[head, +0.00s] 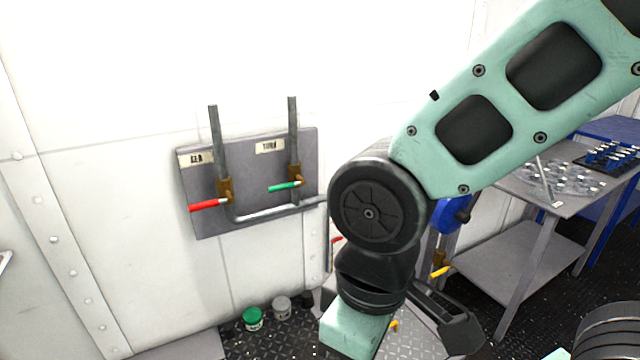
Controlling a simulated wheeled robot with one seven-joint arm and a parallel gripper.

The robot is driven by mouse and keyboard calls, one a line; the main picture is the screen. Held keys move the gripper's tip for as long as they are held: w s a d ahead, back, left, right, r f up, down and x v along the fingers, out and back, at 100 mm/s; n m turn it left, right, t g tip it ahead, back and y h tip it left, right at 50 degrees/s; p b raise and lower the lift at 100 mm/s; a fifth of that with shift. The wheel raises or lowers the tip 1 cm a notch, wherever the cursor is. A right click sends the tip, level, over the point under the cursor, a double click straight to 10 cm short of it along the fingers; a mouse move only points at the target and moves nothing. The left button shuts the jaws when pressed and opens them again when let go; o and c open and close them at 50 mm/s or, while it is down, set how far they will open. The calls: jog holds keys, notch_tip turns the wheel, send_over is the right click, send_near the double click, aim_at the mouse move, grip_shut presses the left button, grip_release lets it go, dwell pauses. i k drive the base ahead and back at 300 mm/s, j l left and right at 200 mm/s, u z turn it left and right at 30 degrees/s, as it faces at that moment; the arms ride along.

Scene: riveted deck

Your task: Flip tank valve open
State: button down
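A grey panel (260,222) on the white wall carries two valves on upright pipes. The right label (269,147) seems to read TANK. Below it is the tank valve, a brass body with a green lever (285,187) pointing left, roughly level and across its upright pipe. The left valve, under a label that seems to read SEA, has a red lever (208,205), also pointing left across its pipe. My arm hangs right of the panel. A dark part low beside it seems to be my gripper (450,318), well below and right of the levers; its fingers are not clear.
Green and grey small cans (253,319) stand on the floor below the panel. A grey metal table (555,188) holding small parts stands at the right. A blue fitting and a yellow lever (440,272) show beside my arm. The space before the panel is clear.

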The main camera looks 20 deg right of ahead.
aim_at(273, 189)
jog(key=i+l+u, duration=0.2)
jog(key=l, duration=0.2)
jog(key=l+u, duration=0.2)
jog(key=l, duration=0.2)
jog(key=i+l+u, duration=0.2)
jog(key=l, duration=0.25)
